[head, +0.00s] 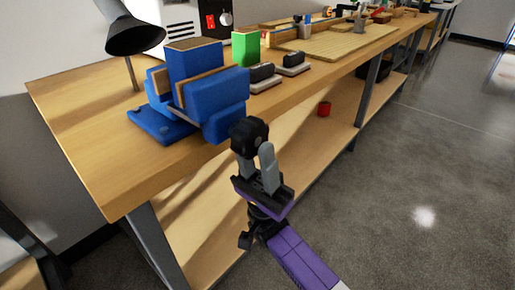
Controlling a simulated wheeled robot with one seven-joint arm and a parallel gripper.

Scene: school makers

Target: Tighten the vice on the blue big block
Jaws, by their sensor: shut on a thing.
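The blue vice (222,92) stands at the near edge of the wooden bench in the head view, its base plate (158,124) flat on the top. The blue big block (194,62), with a brown top, stands upright between the vice's wood-faced jaws. I cannot tell how tightly the jaws meet it. The vice's black handle knob (246,132) sticks out past the bench edge. My gripper (258,157) is shut on this knob, in front of the vice.
A green block (245,48) and two dark-topped blocks (262,72) (293,60) stand right of the vice. A black lamp (132,35) hangs behind it. The floor at right is clear.

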